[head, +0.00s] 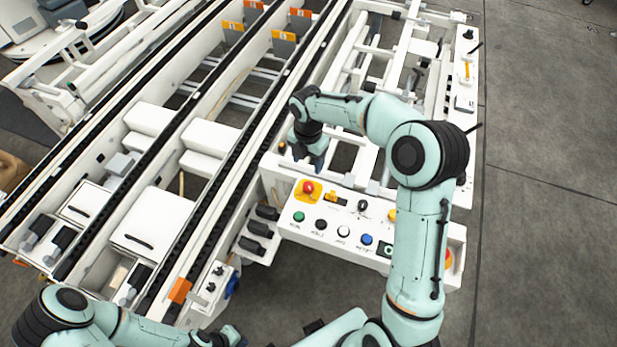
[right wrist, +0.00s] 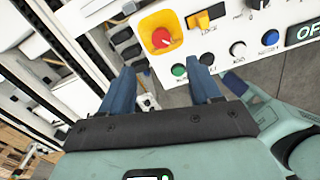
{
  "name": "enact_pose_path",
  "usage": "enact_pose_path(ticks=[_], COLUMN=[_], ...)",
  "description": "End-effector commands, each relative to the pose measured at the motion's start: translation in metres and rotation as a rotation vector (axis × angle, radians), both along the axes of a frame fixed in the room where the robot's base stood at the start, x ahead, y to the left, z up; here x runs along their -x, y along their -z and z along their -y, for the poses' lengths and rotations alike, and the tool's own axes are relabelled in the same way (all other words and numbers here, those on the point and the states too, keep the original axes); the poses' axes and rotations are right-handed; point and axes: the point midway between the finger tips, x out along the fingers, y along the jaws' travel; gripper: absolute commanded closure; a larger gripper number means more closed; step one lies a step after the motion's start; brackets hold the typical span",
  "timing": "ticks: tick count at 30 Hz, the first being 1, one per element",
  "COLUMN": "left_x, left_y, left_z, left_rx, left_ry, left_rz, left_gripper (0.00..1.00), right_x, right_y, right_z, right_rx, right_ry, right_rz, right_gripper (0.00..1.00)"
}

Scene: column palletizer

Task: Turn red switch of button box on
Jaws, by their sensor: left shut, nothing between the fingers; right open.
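The button box (head: 290,220) is a white panel in the middle of the head view. Its red switch (head: 308,188) is a round red knob on a yellow square at the panel's upper left; the knob also shows in the right wrist view (right wrist: 161,38). A small display (right wrist: 305,32) there reads "OFF". My right gripper (right wrist: 162,70) is open, its two blue fingers pointing toward the panel's edge below the red switch, with nothing between them. No contact is visible. My left gripper (head: 232,336) is shut and empty at the bottom of the head view, away from the box.
An orange-yellow switch (head: 335,199) sits right of the red one. Green (head: 299,216), black (head: 321,224), white (head: 343,231) and blue (head: 366,239) buttons line the panel. My right arm covers part of its right side. Conveyor rails (head: 215,140) run along the left; grey floor (head: 550,200) is clear.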

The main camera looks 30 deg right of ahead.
Motion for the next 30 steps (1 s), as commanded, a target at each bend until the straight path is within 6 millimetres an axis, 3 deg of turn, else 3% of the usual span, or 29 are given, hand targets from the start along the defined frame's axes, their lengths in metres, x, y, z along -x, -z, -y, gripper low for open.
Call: enact_pose_path(ticks=[15,21,30], left_x=[0.007,0.008,0.008], left_y=[0.01,0.011,0.011], left_z=[0.0,0.0,0.0], left_rx=[0.0,0.0,0.0], left_ry=[0.0,0.0,0.0], left_rz=[-0.009,-0.009,-0.009], left_gripper=[1.0,1.0,1.0], right_x=[0.002,0.001,0.001], right_y=[0.103,0.121,0.124], right_z=[0.0,0.0,0.0], right_rx=[-0.001,-0.001,0.0], right_ry=[0.001,0.002,0.002], right_rz=[-0.006,-0.003,-0.001], right_gripper=[0.37,0.37,0.37])
